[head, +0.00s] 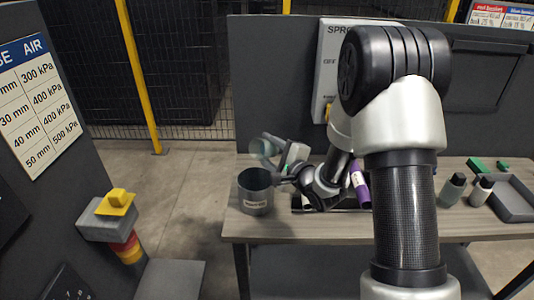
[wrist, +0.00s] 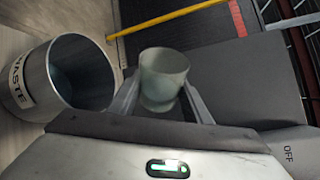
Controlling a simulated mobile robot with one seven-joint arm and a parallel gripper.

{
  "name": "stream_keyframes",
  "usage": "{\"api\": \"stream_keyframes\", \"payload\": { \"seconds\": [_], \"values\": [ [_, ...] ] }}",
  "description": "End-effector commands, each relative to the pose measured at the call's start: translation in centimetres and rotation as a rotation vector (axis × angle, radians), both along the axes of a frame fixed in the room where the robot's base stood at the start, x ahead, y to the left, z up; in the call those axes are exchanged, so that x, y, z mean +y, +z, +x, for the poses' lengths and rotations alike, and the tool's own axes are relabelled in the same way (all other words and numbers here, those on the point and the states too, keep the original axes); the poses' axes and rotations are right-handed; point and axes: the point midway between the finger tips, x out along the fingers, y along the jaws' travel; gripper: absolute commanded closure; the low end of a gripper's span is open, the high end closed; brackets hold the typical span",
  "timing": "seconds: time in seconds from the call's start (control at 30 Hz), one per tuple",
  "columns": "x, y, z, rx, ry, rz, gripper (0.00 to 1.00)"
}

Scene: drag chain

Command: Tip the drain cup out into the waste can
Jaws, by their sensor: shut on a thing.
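My gripper (wrist: 160,103) is shut on the drain cup (wrist: 163,75), a small translucent grey-green cup. In the head view the drain cup (head: 264,147) is held above and just behind the waste can, and it looks tilted. The waste can (head: 255,201) is a grey metal cylinder with a white label, standing open and upright at the left end of the bench. In the wrist view the waste can (wrist: 28,88) is left of the cup, its mouth open and dark inside. I cannot tell whether the cup holds anything.
The bench (head: 290,228) also carries a purple cylinder (head: 360,186), two small bottles (head: 453,189) and a grey tray (head: 512,198) on the right. A post with a yellow-topped box (head: 112,215) stands left of the bench, with open floor between.

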Motion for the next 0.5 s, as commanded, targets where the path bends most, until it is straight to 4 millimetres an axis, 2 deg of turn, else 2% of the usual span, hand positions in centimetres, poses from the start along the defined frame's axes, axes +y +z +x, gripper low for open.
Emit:
{"api": "stream_keyframes", "payload": {
  "seconds": [0.5],
  "values": [
    [0.19, -0.22, -0.14, -0.126, 0.002, -0.119, 0.81]
  ]
}}
